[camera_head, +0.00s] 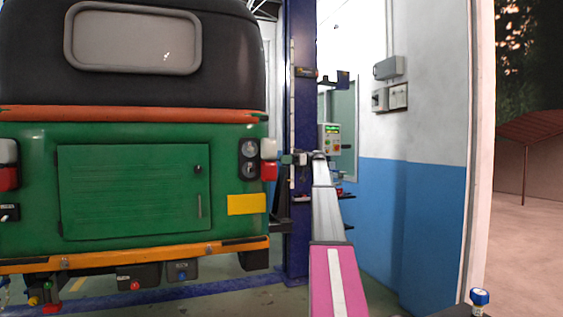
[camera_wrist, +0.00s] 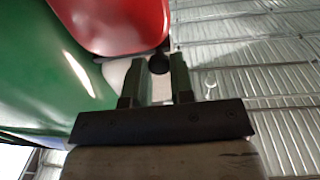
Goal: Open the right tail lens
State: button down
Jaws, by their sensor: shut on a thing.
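The right tail lens (camera_head: 268,149) is on the right rear corner of the green rickshaw (camera_head: 30,150), white above and red below. In the wrist view its red part (camera_wrist: 112,22) fills the upper left, with a pale part (camera_wrist: 113,78) below it. My gripper (camera_wrist: 157,63) is shut on a small round black knob (camera_wrist: 157,65) at the edge of this lens. In the head view my gripper (camera_head: 285,158) meets the lens from the right side.
A dark blue lift post (camera_head: 300,100) stands just right of the lens, behind my arm. A yellow plate (camera_head: 247,204) and a round-lamp unit (camera_head: 248,158) are left of the gripper. A control box (camera_head: 329,138) is behind. Open floor lies at far right.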

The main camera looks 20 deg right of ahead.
dwell(0.3)
jog(key=c, duration=1)
grip_release()
jog(key=d, duration=1)
jog(key=shift+s+d, duration=0.3)
jog(key=shift+s, duration=0.05)
